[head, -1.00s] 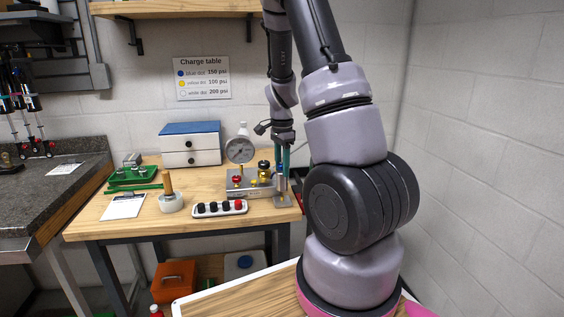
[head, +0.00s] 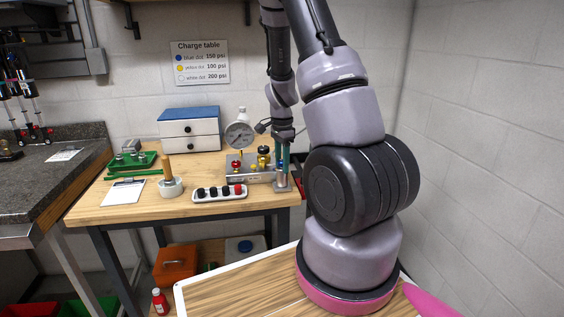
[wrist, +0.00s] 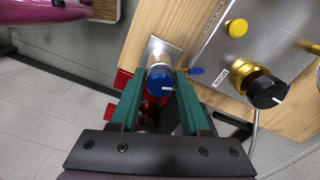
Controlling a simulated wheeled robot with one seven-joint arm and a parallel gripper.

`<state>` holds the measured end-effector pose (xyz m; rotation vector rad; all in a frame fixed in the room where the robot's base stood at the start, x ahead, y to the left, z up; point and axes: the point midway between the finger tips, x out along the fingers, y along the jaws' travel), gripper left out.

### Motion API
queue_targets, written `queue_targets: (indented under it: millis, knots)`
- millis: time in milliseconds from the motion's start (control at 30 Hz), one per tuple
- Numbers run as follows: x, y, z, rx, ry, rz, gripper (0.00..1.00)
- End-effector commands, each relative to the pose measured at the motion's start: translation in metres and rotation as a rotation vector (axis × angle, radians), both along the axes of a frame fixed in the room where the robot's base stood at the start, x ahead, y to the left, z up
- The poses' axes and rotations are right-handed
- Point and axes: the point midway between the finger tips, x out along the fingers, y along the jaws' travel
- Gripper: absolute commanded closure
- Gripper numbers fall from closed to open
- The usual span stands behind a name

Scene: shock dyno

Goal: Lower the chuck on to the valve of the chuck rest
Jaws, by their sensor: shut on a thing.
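My gripper (head: 283,160) is over the right end of the wooden bench, pointing down. In the wrist view, its green fingers (wrist: 162,82) are shut on the chuck (wrist: 160,84), which shows a round blue top and a silver body. The chuck stands over the steel plate of the chuck rest (wrist: 157,47), near the bench edge.
The metal manifold block (wrist: 222,72), with a black-and-gold knob (wrist: 267,90) and a yellow button, is close on the right in the wrist view. A pressure gauge (head: 239,135) stands behind it.

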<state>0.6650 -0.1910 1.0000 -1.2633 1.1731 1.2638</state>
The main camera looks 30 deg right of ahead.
Motion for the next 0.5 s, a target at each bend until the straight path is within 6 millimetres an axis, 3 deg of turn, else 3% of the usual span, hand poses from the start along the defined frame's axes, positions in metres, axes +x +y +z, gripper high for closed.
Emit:
queue_targets:
  millis: [167,200,267,300,500]
  knots:
    - [0.0001,0.0000,0.0001,0.000,0.000,0.000,1.00]
    - [0.0001,0.0000,0.0002,0.000,0.000,0.000,0.46]
    - [0.0000,0.0001,0.0002,0.000,0.000,0.001,0.23]
    - [0.0000,0.0001,0.0002,0.000,0.000,0.000,0.19]
    - [0.0000,0.0001,0.0001,0.000,0.000,0.000,0.19]
